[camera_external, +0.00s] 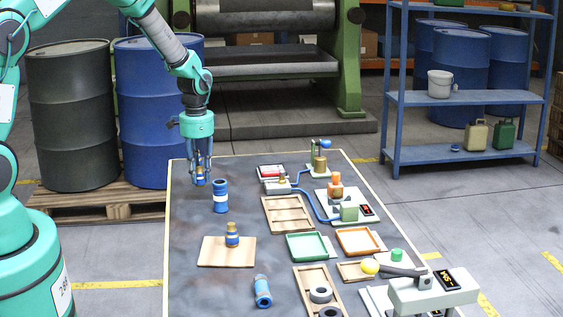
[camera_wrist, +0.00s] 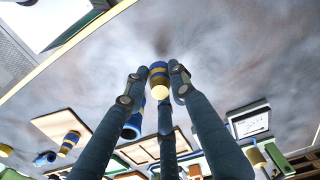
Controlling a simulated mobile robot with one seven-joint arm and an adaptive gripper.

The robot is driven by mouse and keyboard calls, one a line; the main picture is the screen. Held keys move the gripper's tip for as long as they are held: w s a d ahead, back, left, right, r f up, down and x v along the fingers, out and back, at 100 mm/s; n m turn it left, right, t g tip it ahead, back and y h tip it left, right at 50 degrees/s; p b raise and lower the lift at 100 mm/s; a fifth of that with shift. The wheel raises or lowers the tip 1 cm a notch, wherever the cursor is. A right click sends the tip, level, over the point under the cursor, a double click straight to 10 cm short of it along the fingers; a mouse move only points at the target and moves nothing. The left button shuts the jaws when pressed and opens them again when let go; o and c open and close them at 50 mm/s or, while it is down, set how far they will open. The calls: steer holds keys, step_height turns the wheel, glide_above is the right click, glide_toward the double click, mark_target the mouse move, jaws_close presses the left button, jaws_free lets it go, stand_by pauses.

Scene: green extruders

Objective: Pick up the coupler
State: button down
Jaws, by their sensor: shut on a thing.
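The coupler, which I take to be the small blue piece with yellow bands (camera_wrist: 159,82), is between the fingertips of my gripper (camera_wrist: 158,72) in the wrist view. My gripper is shut on it. In the external view my gripper (camera_external: 200,168) is over the far left part of the table, with the coupler (camera_external: 200,178) partly hidden by the fingers. I cannot tell whether it touches the table. A blue cylinder with a pale band (camera_external: 220,197) stands close by on the near side. A similar blue and brass piece (camera_external: 232,236) stands on a wooden board (camera_external: 212,256).
A blue tube (camera_external: 262,291) lies near the front. Wooden trays (camera_external: 288,214), a green tray (camera_external: 310,247) and fixtures with a blue hose (camera_external: 315,203) fill the right half. The table's left strip is clear. Drums stand beyond its far left edge.

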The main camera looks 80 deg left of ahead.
steer(key=s+d, duration=0.3)
steer(key=s, duration=0.1)
steer(key=s+d+p, duration=0.1)
steer(key=s+d, duration=0.1)
steer(key=shift+s+d+r, duration=0.1)
steer(key=shift+d+r, duration=0.25)
stand_by(0.6)
steer(key=shift+d, duration=0.6)
steer(key=s+d+p, duration=0.1)
steer(key=s+d, duration=0.1)
steer(key=d, duration=1.4)
steer(key=s+d+r+n+p, duration=0.1)
steer(key=s+d, duration=0.2)
steer(key=d, duration=1.2)
steer(key=shift+s+d+r, duration=0.15)
steer(key=shift+d, duration=0.25)
steer(key=w+a, duration=0.1)
steer(key=w, duration=0.4)
steer(key=w+a+f+b, duration=0.1)
steer(key=w, duration=0.4)
steer(key=w+a+b, duration=0.1)
steer(key=w, duration=0.4)
steer(key=shift+w+a+f, duration=0.25)
steer(key=shift+w+a, duration=0.05)
steer(key=shift+w, duration=0.05)
